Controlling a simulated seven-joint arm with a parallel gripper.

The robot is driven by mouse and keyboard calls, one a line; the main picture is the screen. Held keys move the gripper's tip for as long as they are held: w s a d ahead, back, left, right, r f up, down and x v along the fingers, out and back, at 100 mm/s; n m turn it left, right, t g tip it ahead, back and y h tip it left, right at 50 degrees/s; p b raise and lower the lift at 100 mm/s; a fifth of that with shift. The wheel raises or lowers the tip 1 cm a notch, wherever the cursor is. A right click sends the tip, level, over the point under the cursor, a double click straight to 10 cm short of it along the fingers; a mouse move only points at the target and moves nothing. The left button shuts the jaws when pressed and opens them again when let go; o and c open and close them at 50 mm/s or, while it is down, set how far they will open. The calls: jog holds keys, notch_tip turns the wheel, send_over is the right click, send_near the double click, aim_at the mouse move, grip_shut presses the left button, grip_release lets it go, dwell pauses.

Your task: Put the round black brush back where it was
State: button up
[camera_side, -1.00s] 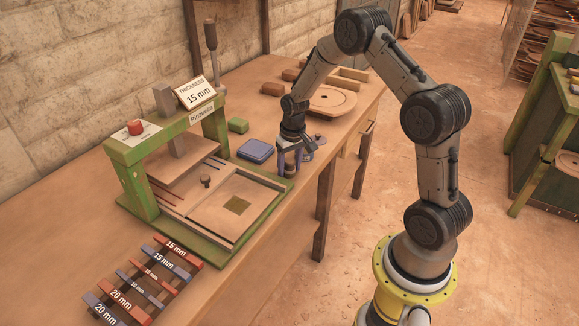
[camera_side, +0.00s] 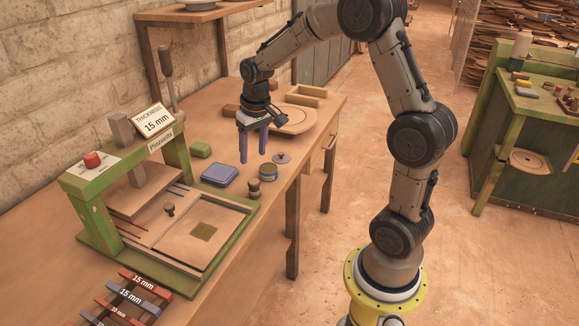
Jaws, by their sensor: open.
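What looks like the round brush (camera_side: 255,189), small and dark with a brownish knob on top, stands upright on the bench just right of the press. It is near the bench's front edge, and its bristles are too small to make out. My gripper (camera_side: 253,158) is open and empty, its two bluish fingers pointing down. It hangs above the bench, behind and above the brush and apart from it.
A round tin (camera_side: 268,173) and a lid with a knob (camera_side: 282,158) stand just behind the brush. A blue box (camera_side: 220,174) and a green block (camera_side: 200,149) lie to the left. The green press (camera_side: 190,165) fills the near bench.

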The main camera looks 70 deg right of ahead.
jog(key=s+a+r+n+t, duration=0.2)
jog(key=s+a+r, duration=0.7)
jog(key=s+a+n+t, duration=0.1)
jog(key=s+a, duration=0.1)
jog(key=s, duration=0.4)
jog(key=s+a+n+t, duration=0.1)
jog(key=s+a, duration=0.2)
jog(key=s, duration=0.3)
jog(key=shift+s+a+r+n+y, duration=0.3)
jog(key=shift+s+n+y, duration=0.1)
